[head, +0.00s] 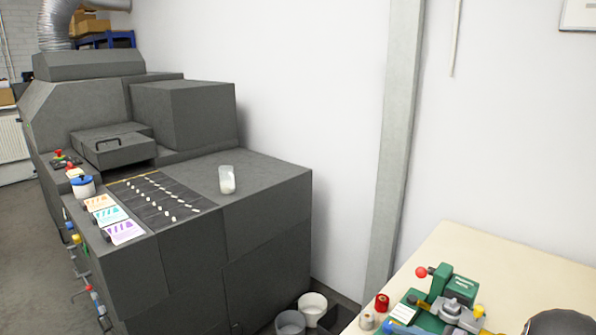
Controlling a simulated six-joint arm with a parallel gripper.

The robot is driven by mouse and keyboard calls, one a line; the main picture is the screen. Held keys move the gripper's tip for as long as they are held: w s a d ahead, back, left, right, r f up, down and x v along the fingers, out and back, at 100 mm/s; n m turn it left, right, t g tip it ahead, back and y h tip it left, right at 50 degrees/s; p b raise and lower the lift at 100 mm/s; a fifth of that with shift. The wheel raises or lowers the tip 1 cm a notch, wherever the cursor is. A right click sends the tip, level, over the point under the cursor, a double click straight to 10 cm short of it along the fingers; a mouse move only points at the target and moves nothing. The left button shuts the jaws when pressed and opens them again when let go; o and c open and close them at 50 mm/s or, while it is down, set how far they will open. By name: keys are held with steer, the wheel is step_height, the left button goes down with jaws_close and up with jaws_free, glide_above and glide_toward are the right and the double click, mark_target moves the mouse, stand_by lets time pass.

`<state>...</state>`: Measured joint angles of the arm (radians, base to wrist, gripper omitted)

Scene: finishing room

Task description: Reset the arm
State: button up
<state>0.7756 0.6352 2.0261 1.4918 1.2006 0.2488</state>
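My gripper does not show in the head view, and no view from the arm is given. A dark rounded shape (560,322) is cut off by the bottom right edge; I cannot tell whether it is part of my arm. The task names no other object.
A big dark grey machine (265,225) fills the left, with a white-filled clear cup (227,180) on top. A cream table (500,262) at right bears a green device (455,290) and a red spool (382,303). Buckets (312,305) stand on the floor between them. A pillar (395,150) rises behind.

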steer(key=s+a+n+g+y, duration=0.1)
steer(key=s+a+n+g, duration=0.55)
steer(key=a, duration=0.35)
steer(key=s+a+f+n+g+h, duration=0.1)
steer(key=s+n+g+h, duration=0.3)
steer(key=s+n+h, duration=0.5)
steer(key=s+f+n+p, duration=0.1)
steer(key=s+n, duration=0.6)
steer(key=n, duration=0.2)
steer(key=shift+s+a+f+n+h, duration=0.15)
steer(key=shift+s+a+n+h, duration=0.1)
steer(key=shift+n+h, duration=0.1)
